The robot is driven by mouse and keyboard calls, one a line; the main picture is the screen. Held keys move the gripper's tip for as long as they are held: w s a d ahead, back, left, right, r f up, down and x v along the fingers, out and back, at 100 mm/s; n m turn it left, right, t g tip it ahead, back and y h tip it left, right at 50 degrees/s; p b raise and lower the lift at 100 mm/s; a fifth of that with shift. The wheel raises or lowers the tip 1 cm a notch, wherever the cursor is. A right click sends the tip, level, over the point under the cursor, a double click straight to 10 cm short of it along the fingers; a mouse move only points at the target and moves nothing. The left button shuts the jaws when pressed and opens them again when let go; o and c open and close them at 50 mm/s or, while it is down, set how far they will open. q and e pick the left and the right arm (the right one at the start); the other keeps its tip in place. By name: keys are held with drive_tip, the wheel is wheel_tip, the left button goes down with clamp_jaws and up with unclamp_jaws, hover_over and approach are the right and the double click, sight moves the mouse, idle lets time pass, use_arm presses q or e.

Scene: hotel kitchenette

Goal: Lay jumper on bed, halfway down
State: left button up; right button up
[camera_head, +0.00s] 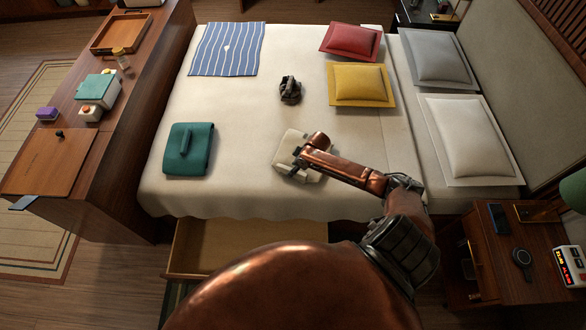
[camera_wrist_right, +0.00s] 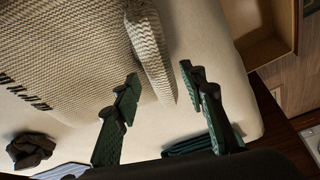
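The jumper (camera_head: 285,152) is a cream knitted garment, folded, lying on the bed (camera_head: 230,115) near its front edge, left of the pillows. It also shows close up in the right wrist view (camera_wrist_right: 65,40), with a thick folded or rolled part pointing at my gripper. My right arm reaches over the jumper and partly hides it. My right gripper (camera_wrist_right: 160,82) is open, its fingers apart on either side of the tip of that rolled part. I cannot tell whether they touch it. My left gripper is not in view.
A teal folded garment (camera_head: 188,150), a dark crumpled item (camera_head: 290,90) and a striped cloth (camera_head: 226,50) lie on the bed. Red (camera_head: 350,40) and yellow (camera_head: 361,83) cushions lie towards the pillows. An open drawer (camera_head: 245,245) juts out below the bed. Mid-bed is mostly clear.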

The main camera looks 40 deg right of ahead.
drive_tip(key=p+v, duration=0.2)
drive_tip(key=v, duration=1)
